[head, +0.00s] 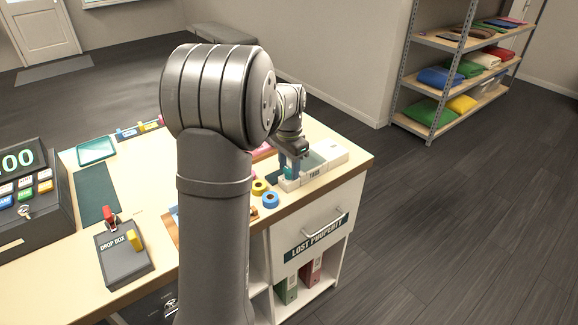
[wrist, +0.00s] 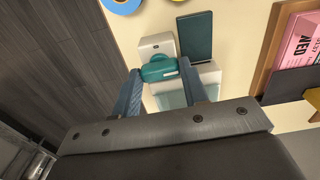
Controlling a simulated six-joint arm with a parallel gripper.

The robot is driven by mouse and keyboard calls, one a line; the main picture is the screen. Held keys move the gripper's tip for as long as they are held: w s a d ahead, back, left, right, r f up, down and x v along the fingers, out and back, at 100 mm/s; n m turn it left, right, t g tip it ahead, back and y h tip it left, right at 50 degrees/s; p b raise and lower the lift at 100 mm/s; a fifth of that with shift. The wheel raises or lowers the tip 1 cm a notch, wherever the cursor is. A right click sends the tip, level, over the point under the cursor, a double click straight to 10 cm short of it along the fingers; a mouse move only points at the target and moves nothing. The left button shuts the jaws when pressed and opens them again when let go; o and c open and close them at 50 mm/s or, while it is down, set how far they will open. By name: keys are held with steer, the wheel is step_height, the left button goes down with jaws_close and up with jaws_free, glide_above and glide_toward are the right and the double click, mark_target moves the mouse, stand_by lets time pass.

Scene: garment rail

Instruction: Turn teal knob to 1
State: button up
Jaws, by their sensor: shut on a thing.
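The teal knob (wrist: 158,69) sits on a white base block (wrist: 156,43) in the wrist view, with a small pale mark near its right end. My gripper (wrist: 160,73) is shut on it, one blue finger at each end of the knob. In the head view my gripper (head: 291,163) points down at the knob (head: 290,173) near the right end of the counter. The dial's numbers cannot be read, so I cannot tell which number the knob points to.
A dark teal panel (wrist: 194,36) lies beside the knob's base. A drop box (head: 122,262) and a till (head: 30,200) stand further left.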

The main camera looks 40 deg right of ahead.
mark_target(289, 170)
stand_by(0.4)
steer(key=o, duration=0.7)
step_height(289, 170, up, 18)
steer(key=shift+f, duration=0.25)
stand_by(0.5)
step_height(289, 170, down, 18)
steer(key=shift+r, duration=0.25)
